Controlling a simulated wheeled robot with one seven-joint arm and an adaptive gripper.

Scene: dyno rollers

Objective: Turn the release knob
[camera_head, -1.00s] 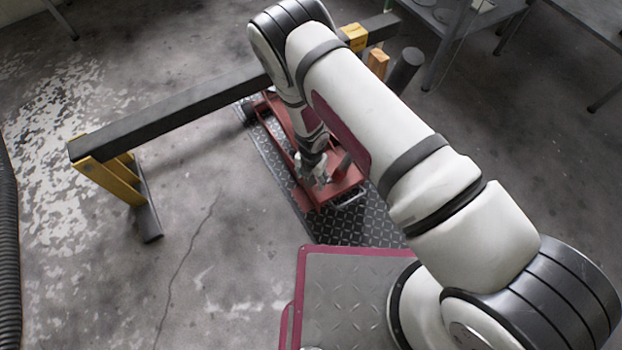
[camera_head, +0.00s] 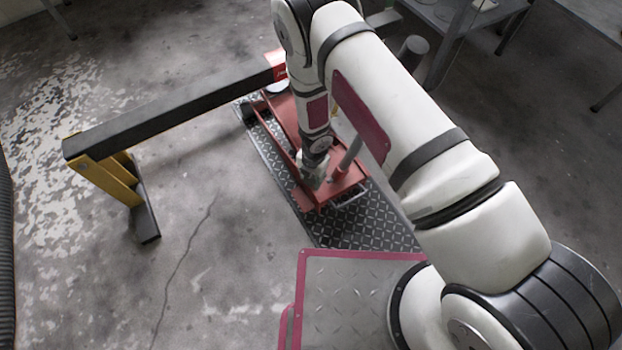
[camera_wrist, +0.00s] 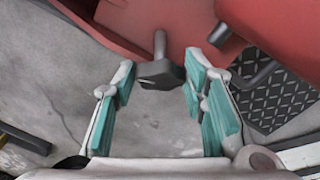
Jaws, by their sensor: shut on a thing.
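The release knob (camera_wrist: 160,74) is a dark grey block on a short grey stem that comes out of the red jack (camera_wrist: 120,18) in the wrist view. My gripper (camera_wrist: 159,66) has its teal-padded fingers on either side of the knob, shut on it at the fingertips. In the head view the red floor jack (camera_head: 340,188) lies on a dark tread plate, and my gripper (camera_head: 313,178) reaches down to its near end. The knob is hidden there.
A dark beam (camera_head: 170,112) on a yellow stand (camera_head: 112,180) crosses left of and behind the jack. A grey post (camera_head: 351,154) rises beside my gripper. Tread plate (camera_head: 375,236) lies under the jack. Bare floor (camera_head: 220,220) is open at the left.

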